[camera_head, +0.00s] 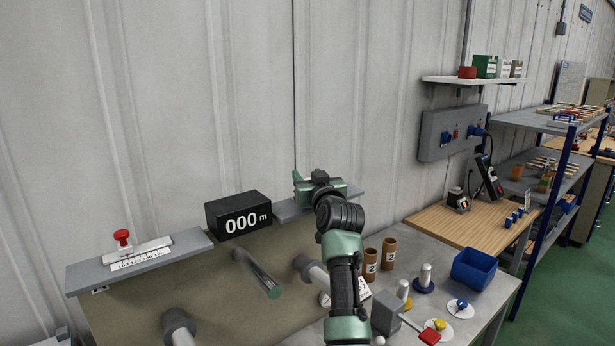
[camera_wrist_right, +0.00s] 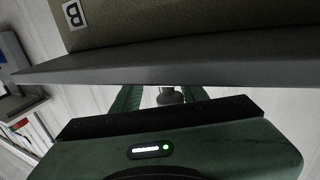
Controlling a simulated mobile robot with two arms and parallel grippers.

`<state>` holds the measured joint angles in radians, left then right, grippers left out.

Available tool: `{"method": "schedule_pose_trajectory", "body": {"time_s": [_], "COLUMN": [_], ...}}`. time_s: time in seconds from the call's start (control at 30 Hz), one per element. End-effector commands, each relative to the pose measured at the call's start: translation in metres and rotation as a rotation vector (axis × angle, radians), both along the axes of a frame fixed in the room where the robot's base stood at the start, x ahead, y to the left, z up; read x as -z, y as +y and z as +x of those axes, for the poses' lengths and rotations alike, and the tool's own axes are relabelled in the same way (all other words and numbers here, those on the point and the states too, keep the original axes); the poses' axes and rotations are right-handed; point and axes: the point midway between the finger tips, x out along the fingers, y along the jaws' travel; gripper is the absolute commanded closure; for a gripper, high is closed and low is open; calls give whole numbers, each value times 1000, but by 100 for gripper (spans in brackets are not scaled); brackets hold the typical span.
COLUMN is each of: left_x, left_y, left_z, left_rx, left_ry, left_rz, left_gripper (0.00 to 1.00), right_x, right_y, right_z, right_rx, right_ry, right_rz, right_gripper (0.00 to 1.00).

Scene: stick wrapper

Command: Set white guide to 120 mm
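My right gripper (camera_head: 318,182) is at the grey shelf (camera_head: 287,212) right of the black display. The gripper and arm hide most of this shelf, and no scale can be read on it. In the right wrist view the green fingers (camera_wrist_right: 162,97) are apart, with a grey knob-like piece (camera_wrist_right: 171,96) between them and a gap beside it. The shelf edge (camera_wrist_right: 180,68) hides the fingertips. I cannot tell whether this piece belongs to the white guide. My left gripper is out of view.
The left shelf (camera_head: 190,249) carries a white scale (camera_head: 140,258) and a red knob (camera_head: 122,237). Below stand two brown tubes (camera_head: 371,262), a blue bin (camera_head: 474,269) and a small grey block with a red handle (camera_head: 430,336).

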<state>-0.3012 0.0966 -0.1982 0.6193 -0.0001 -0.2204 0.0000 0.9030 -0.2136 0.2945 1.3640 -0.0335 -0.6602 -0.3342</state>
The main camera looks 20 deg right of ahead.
Motion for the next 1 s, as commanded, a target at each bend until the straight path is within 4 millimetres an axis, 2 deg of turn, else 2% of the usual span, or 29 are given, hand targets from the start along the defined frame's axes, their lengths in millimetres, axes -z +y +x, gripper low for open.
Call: {"method": "schedule_pose_trajectory", "body": {"time_s": [0.2,0.37,0.8,1.0], "left_x": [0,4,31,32], "left_y": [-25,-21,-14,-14], "left_z": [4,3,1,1], "left_rx": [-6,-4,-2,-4], "left_ry": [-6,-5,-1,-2], "left_rz": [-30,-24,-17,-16], "left_gripper": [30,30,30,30], "right_x": [-2,-1,3,1], "right_y": [0,-1,1,2], "right_z": [0,-5,-64,-74], "right_rx": [1,2,1,1], "right_ry": [-5,-5,-2,-1], "right_rz": [0,-1,0,0], "right_gripper": [57,57,57,57]}}
